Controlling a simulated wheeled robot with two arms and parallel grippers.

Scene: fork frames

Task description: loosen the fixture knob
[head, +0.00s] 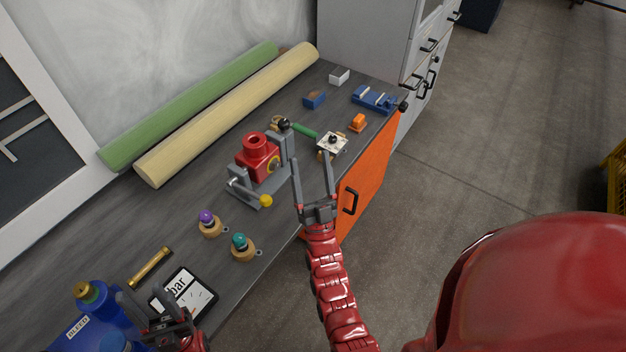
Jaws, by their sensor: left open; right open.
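A grey fixture (272,186) holds a red block (256,160) with a round top on the bench. A black round knob (284,124) shows at its far upright. A lever with a yellow ball end (266,201) is at its near side. I cannot tell for sure which of these is the fixture knob. My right gripper (311,158) is open and empty, just right of the fixture near the bench's front edge, apart from the black knob. My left gripper (146,296) is open at the lower left, beside a display reading "bar" (196,292).
Purple-topped (206,217) and teal-topped (239,241) knobs stand in front of the fixture. A green handle (304,130) and a white square plate (332,144) lie beyond. Blue bottles (96,297) stand lower left. Green (190,105) and cream (228,113) rolls lie along the wall.

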